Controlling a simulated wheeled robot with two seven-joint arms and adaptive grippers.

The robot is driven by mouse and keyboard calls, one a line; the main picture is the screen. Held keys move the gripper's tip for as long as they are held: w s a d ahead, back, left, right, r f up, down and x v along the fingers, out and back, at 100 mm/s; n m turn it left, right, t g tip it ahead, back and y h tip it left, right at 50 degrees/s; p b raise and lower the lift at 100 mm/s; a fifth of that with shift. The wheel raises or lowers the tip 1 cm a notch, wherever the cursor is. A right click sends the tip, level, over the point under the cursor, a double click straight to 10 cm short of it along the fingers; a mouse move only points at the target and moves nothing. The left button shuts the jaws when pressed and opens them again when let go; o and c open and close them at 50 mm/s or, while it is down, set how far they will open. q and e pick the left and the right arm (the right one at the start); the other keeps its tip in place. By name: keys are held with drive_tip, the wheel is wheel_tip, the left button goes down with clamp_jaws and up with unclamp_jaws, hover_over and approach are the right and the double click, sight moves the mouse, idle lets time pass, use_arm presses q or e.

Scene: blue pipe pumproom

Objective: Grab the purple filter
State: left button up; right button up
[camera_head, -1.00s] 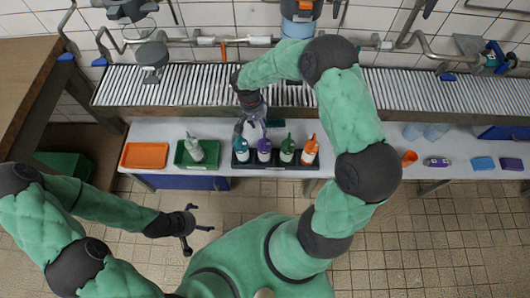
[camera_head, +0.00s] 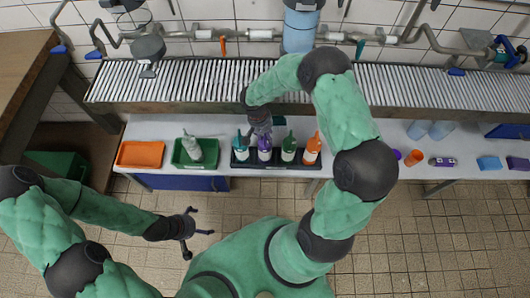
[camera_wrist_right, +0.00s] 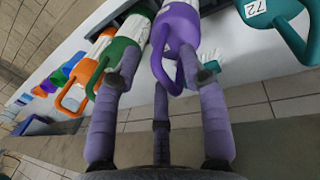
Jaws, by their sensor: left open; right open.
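The purple filter (camera_head: 264,155), a white-bodied bottle shape with a purple top and handle, stands in a black tray (camera_head: 275,165) on the white table. Its purple top and loop handle (camera_wrist_right: 176,32) show large in the right wrist view. My right gripper (camera_head: 262,132) is over its top and partly hides it in the head view. In the right wrist view my right gripper (camera_wrist_right: 162,82) is open, its fingers spread to both sides of the purple handle; I cannot tell whether they touch it. My left gripper (camera_head: 198,232) is open and empty over the floor.
A teal bottle (camera_head: 241,152), a green one (camera_head: 289,149) and an orange one (camera_head: 312,151) share the tray. A green tray (camera_head: 182,161) and an orange tray (camera_head: 140,154) lie left. Behind runs the roller conveyor (camera_head: 200,80). An orange cup (camera_head: 414,158) stands right.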

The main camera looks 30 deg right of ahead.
drive_tip(key=shift+f, duration=0.1)
drive_tip(key=shift+c, duration=0.3)
clamp_jaws()
